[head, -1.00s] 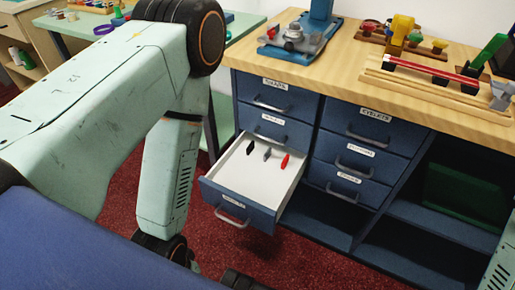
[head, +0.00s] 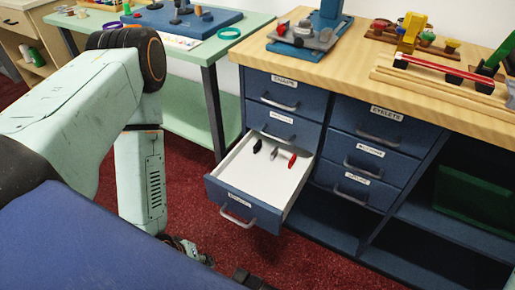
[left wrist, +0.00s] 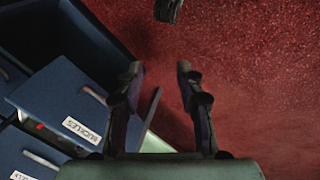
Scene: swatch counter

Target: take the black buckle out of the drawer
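The black buckle (head: 257,146) lies on the white floor of the open blue drawer (head: 243,203), near its back left. A grey buckle (head: 273,154) and a red buckle (head: 292,160) lie to its right. My left gripper (head: 186,248) is low, left of and below the drawer front in the head view, and is apart from it. In the left wrist view its two fingers (left wrist: 159,68) are spread with nothing between them, over red floor. The drawer front labelled BUCKLES (left wrist: 85,128) shows left of them. My right gripper cannot be made out.
Closed labelled drawers (head: 378,130) surround the open one, under a wooden counter (head: 350,70) holding tools. A mint table (head: 182,105) stands at the back left. Open shelves (head: 440,225) are at right. Red carpet is free between my arm and the drawers.

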